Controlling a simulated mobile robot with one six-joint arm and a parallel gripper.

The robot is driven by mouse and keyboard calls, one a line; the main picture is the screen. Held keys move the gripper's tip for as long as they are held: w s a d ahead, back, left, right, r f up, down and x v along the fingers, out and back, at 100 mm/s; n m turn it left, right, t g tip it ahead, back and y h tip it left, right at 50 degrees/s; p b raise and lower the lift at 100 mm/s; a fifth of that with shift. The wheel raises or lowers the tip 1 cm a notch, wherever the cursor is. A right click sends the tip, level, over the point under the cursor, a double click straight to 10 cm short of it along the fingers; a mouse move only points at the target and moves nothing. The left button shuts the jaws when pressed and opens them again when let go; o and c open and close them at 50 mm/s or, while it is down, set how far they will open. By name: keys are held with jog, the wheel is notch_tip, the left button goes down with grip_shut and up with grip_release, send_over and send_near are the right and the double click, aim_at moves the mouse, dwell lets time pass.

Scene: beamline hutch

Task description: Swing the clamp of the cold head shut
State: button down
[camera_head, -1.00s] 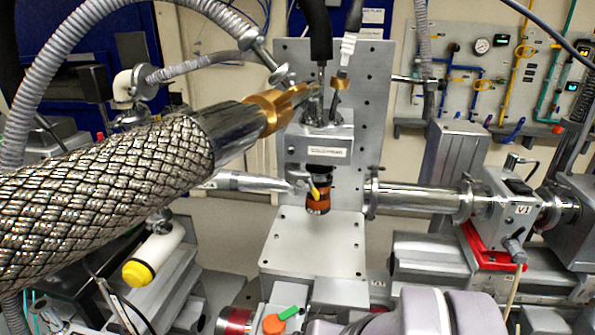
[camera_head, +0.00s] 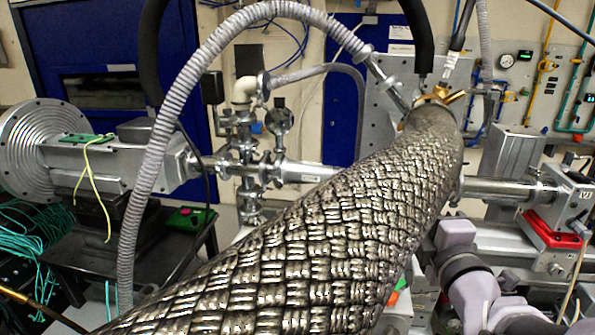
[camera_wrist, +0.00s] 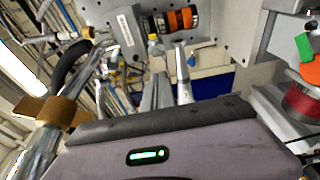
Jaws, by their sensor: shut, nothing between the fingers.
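The cold head (camera_wrist: 128,28) is a grey labelled box in the wrist view, with a black and orange cylinder (camera_wrist: 180,20) at its right. A small brass piece (camera_wrist: 88,33) at its left end looks like the clamp; I cannot make out how far it stands open.
The thick braided line (camera_head: 300,250) crosses the head view; its brass collar (camera_wrist: 50,112) is at the wrist view's left. A grey corrugated hose (camera_head: 150,170) arches at left. A red-based valve (camera_head: 560,210) stands at right.

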jog(key=w+d+p, duration=0.1)
jog(key=w+p, duration=0.1)
jog(key=w+d+p, duration=0.1)
jog(key=w, duration=0.2)
jog(key=w+d+p, duration=0.1)
jog(key=w+p, duration=0.1)
jog(key=shift+w+d+r+p, duration=0.15)
jog(key=shift+w+d+p, duration=0.15)
jog(key=shift+p, duration=0.05)
jog(key=shift+w+d, duration=0.15)
jog(key=shift+d, duration=0.25)
jog(key=shift+d, duration=0.1)
